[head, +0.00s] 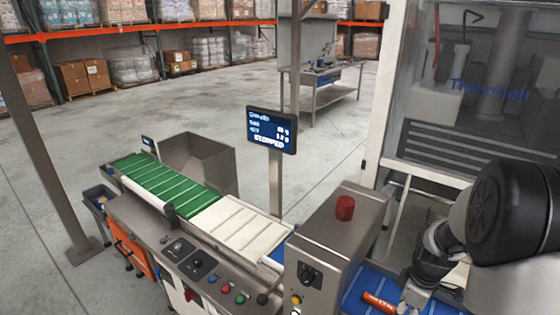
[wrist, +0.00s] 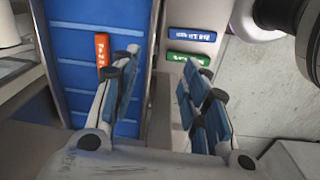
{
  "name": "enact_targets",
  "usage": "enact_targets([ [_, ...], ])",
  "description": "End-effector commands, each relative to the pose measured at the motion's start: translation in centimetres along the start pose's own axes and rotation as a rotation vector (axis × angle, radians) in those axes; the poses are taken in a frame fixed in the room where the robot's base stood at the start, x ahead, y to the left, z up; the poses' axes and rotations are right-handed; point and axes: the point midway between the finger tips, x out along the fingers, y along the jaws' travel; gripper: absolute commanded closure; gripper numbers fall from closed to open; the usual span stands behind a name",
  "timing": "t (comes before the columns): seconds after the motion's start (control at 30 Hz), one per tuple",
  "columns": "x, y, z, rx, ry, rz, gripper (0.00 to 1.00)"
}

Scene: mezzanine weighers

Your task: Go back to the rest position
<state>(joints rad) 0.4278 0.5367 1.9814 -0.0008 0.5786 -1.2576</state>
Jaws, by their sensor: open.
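My gripper (wrist: 163,80) is open in the wrist view, with its two fingers apart and nothing between them. It also shows at the lower right of the head view (head: 415,292), low over the blue belt (head: 358,288). An orange labelled bar (head: 380,302) lies on that belt beside my gripper. In the wrist view the orange bar (wrist: 102,48) is on the blue belt (wrist: 75,72), just left of the left finger and partly hidden by it. My arm hangs down from the right in the head view.
A blue label (wrist: 192,34) and a green label (wrist: 190,60) sit right of the belt. A steel box with a red beacon (head: 345,208) stands close left of my gripper. A screen (head: 270,130) reads STOPPED. A clear-panelled machine (head: 470,90) stands behind my arm.

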Motion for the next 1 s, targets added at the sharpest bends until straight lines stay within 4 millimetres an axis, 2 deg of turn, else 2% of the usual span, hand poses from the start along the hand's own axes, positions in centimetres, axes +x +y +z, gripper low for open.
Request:
enact_targets([
  [0.03, -1.4, -0.3, -0.5, 0.018, 0.006, 0.015, 0.59],
  [0.27, -7.8, -3.2, -2.4, 0.143, 0.036, 0.064, 0.59],
  [0.37, -11.4, -5.6, -3.3, 0.224, 0.062, 0.093, 0.59],
  [0.5, -16.4, -10.1, -4.0, 0.359, 0.115, 0.128, 0.59],
  [0.6, -19.2, -13.6, -3.9, 0.457, 0.161, 0.146, 0.59],
  [0.8, -22.7, -20.4, -2.7, 0.648, 0.26, 0.157, 0.59],
  [0.9, -23.4, -23.0, -1.9, 0.724, 0.302, 0.152, 0.59],
  [1.0, -23.6, -24.6, -1.2, 0.781, 0.332, 0.145, 0.59],
])
